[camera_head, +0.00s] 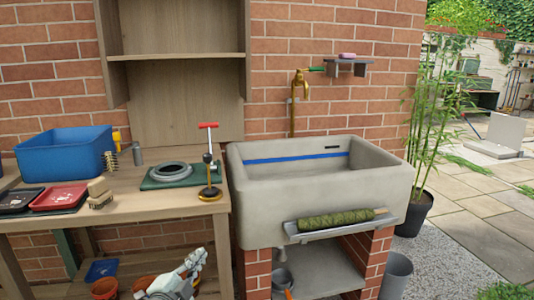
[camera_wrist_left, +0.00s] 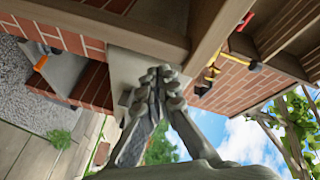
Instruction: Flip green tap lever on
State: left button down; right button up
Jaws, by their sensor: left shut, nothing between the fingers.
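The brass tap (camera_head: 300,88) stands against the brick wall above the back of the stone sink (camera_head: 300,212). Its green lever (camera_head: 316,69) points sideways to the right from the tap's top. My left gripper (camera_head: 196,260) is low in front of the bench, below the bench top and left of the sink, far from the tap. In the left wrist view its fingers (camera_wrist_left: 163,76) are together and empty. I cannot make out the green lever in that view. My right gripper is not in view.
The bench (camera_head: 140,204) holds a blue tub (camera_head: 64,155), trays and a red-handled tool (camera_head: 208,160). A small wall shelf (camera_head: 346,67) with a pink item is beside the lever. A green roll (camera_head: 336,219) lies on the sink's front ledge. Space above the basin is clear.

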pick_arm(q)
jog(key=s+a+f+n+g+y, duration=0.2)
jog(key=s+a+f+n+g, duration=0.15)
jog(key=s+f, duration=0.4)
jog(key=s+a+f+n+g+y, duration=0.2)
jog(key=s+a+f+n, duration=0.15)
jog(key=f, duration=0.75)
jog(key=s+f+n+g, duration=0.2)
jog(key=s+f, duration=0.3)
jog(key=s, duration=0.3)
jog(key=s+a+f+n+g, duration=0.1)
jog(key=s+f+n+g, duration=0.1)
jog(key=s+f, duration=0.3)
jog(key=s+a+f+n+g, duration=0.1)
jog(key=s+f+g, duration=0.3)
jog(key=s, duration=0.7)
jog(key=shift+s+f+n+y, duration=0.2)
jog(key=shift+f+n+y, duration=0.2)
jog(key=shift+f, duration=0.35)
jog(key=shift+d+g, duration=0.1)
jog(key=shift+g, duration=0.15)
